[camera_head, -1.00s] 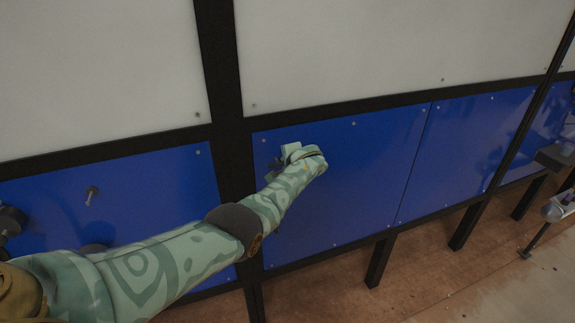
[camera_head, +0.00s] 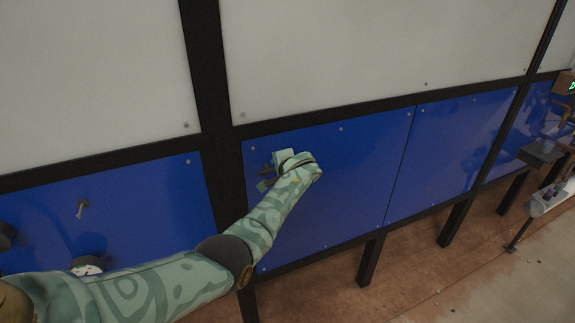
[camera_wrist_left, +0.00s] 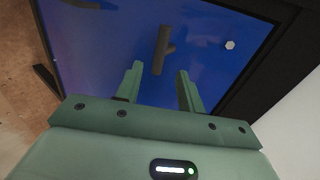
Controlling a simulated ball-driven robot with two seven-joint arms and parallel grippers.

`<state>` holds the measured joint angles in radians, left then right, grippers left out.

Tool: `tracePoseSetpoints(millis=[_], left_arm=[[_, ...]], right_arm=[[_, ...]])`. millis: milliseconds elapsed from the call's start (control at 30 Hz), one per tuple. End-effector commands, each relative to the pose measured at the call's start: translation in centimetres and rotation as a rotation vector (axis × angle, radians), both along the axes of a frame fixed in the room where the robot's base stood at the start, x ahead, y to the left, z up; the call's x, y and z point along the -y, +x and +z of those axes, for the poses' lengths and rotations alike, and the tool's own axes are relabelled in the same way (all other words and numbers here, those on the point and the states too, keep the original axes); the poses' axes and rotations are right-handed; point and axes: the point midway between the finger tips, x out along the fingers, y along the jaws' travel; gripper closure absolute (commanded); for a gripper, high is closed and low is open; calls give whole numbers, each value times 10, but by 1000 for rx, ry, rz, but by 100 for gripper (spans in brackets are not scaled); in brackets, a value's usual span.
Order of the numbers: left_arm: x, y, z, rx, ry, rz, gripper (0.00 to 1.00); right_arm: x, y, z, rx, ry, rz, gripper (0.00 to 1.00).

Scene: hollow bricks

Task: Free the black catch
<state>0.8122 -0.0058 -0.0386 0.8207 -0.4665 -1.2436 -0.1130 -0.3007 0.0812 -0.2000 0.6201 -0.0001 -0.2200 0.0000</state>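The black catch (camera_wrist_left: 162,48) is a dark T-shaped handle on a blue panel (camera_wrist_left: 100,45). In the head view the catch (camera_head: 266,170) shows as a small dark shape just left of my left gripper (camera_head: 281,160), partly hidden by it. In the left wrist view my left gripper (camera_wrist_left: 157,73) is open, its two green fingers apart. The catch lies ahead of and between the fingertips, its lower end near the gap. I see no grip on it. My right gripper is not in view.
Black frame posts (camera_head: 215,110) border the blue panels, with white panels above. A grey device (camera_head: 545,200) stands at the far right. The blue panel right of my gripper is clear.

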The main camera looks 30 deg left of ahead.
Motion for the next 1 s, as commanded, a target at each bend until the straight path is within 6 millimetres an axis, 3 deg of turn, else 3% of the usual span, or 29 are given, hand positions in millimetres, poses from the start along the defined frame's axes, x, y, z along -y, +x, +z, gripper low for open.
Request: tracePoseSetpoints(millis=[67, 300, 500, 1000], left_arm=[[11, -11, 12, 1, -5, 0, 62], [48, -45, 41, 0, -6, 1, 62], [68, -64, 60, -3, -3, 4, 62], [73, -70, 67, -3, -2, 5, 62]], right_arm=[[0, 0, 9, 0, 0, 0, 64], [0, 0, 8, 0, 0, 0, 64], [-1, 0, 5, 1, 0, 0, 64], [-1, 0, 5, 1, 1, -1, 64]])
